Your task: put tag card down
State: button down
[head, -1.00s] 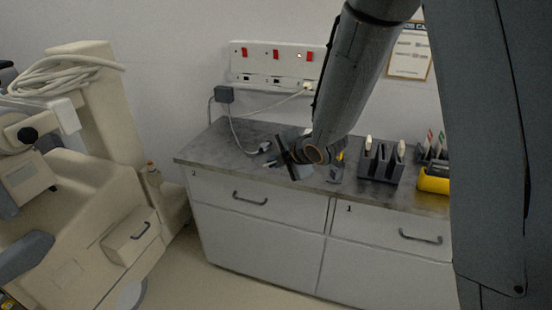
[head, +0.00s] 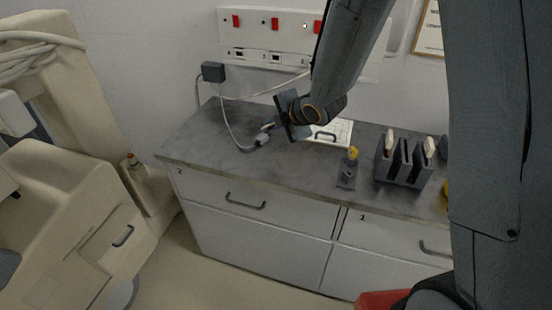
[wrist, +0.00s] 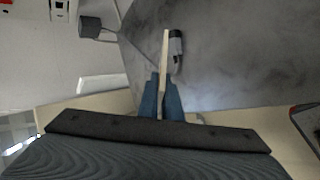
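My gripper (wrist: 162,98) shows two blue fingers in the wrist view, shut on a thin, pale tag card (wrist: 164,62) seen edge-on. The card points away from the fingers, over the grey worktop (wrist: 235,55). In the head view my gripper (head: 270,127) is over the left part of the worktop (head: 200,150), near the wall, and the card is too small to make out clearly. A grey cable connector (wrist: 176,50) lies on the worktop just right of the card in the wrist view.
A black plug box (head: 213,71) hangs by the wall with a cable running to the connector. A white marked sheet (head: 336,130), a small stand with a yellow piece (head: 350,165) and a dark slotted rack (head: 404,160) are on the worktop. Bare worktop lies left and in front.

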jog(key=shift+f+b, duration=3.5)
jog(key=shift+f, duration=1.25)
jog(key=c, duration=2.1)
grip_release()
jog(key=shift+s+d+r, duration=0.1)
jog(key=shift+p+v, duration=2)
jog(key=shift+v, duration=1.9)
